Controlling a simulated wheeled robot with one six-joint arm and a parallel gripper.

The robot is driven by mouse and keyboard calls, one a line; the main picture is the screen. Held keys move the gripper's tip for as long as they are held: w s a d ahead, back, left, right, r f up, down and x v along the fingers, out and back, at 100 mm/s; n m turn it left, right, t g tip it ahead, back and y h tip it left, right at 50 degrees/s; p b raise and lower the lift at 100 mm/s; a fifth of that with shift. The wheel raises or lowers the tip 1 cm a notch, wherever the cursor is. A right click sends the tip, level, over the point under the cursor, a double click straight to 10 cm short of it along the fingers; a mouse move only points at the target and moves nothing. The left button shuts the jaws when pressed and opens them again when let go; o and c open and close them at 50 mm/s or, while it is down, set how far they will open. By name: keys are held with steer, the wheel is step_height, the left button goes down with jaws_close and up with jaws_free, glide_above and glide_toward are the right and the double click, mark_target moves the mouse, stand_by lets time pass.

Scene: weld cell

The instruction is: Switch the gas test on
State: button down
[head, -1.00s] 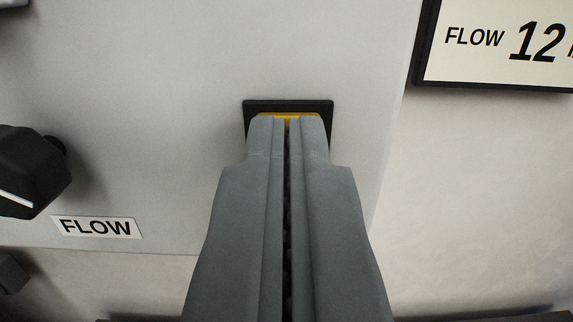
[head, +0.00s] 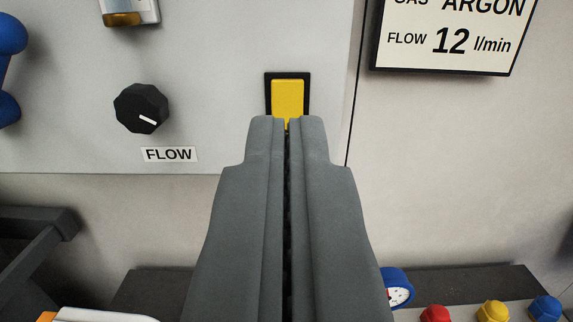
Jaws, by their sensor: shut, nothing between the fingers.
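A yellow rocker switch (head: 287,96) in a black frame sits near the lower right edge of the light grey panel. Its label, if it has one, is not visible, and its lower end is hidden behind my fingertips. My gripper (head: 287,122) is shut and empty, pointing up the picture at the switch. Its tips overlap the bottom of the switch in the picture; I cannot tell whether they touch it. The position of the rocker is not clear.
Left of the switch are a black knob (head: 141,108) and a FLOW label (head: 169,154). A sign (head: 450,38) reading ARGON, FLOW 12 l/min hangs at upper right. Below are a round gauge (head: 397,292) and red (head: 435,313), yellow (head: 493,310) and blue (head: 545,308) knobs.

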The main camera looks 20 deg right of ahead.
steer(key=s, duration=0.2)
steer(key=s+a, duration=0.1)
steer(key=s, duration=0.1)
steer(key=shift+r, duration=0.3)
